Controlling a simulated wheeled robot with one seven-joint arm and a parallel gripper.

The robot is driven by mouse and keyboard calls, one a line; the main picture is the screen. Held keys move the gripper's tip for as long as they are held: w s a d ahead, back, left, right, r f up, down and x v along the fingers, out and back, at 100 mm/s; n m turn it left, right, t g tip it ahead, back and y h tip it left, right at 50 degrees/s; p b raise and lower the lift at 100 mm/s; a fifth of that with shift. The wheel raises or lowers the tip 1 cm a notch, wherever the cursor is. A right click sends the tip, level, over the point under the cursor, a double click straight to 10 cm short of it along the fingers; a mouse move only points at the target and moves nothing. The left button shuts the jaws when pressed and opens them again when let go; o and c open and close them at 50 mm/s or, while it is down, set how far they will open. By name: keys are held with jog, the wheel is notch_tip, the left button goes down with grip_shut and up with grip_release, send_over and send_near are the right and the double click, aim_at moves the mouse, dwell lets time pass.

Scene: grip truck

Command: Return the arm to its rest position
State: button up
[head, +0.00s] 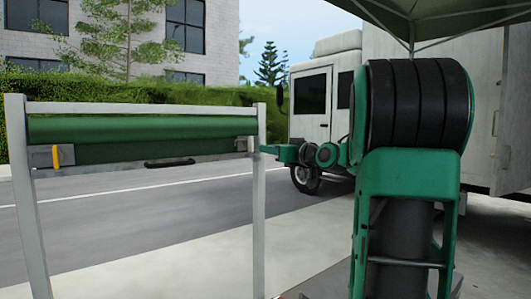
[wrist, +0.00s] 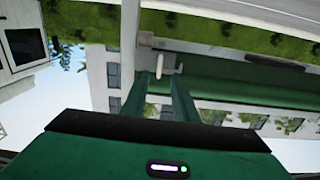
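My arm reaches left from the right side of the head view, and my gripper (head: 264,149) is at the right post of a pale metal rack (head: 258,210). The fingertips are partly hidden there. In the wrist view, which is upside down, my gripper (wrist: 161,75) shows two green fingers with a gap between them, so it is open. A pale latch-like piece (wrist: 159,63) appears just beyond the fingertips; I cannot tell whether they touch it. I see nothing held.
The rack carries a green roll (head: 140,128) and a green case (head: 110,153) with a yellow latch (head: 63,155) and a black handle (head: 170,163). A white truck (head: 320,110) stands behind my arm. A green canopy (head: 440,18) hangs overhead. The road (head: 160,215) behind the rack is clear.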

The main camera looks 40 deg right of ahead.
dwell(0.4)
jog(key=s+a+f+m+g, duration=0.1)
jog(key=s+a+f+g, duration=0.25)
jog(key=f, duration=0.35)
jog(key=s+a+f+m+g, duration=0.1)
jog(key=s+a+f+g, duration=0.2)
jog(key=s+f, duration=0.35)
jog(key=s+a+f+g, duration=0.3)
jog(key=f, duration=0.5)
jog(key=s+a+f+m+g, duration=0.1)
jog(key=s+a+f+g, duration=0.1)
jog(key=s, duration=0.6)
jog(key=s+a+f+m+g, duration=0.1)
jog(key=s+a+f+g, duration=0.2)
jog(key=s+f, duration=0.3)
jog(key=s+a+f+m+g, duration=0.1)
jog(key=s+a+f+g, duration=0.2)
jog(key=s, duration=0.8)
jog(key=shift+f+m+g+y, duration=0.35)
jog(key=shift+f+m+y, duration=0.05)
jog(key=shift+f, duration=0.45)
jog(key=shift+w, duration=0.15)
jog(key=shift+w+f, duration=0.25)
jog(key=shift+w, duration=0.25)
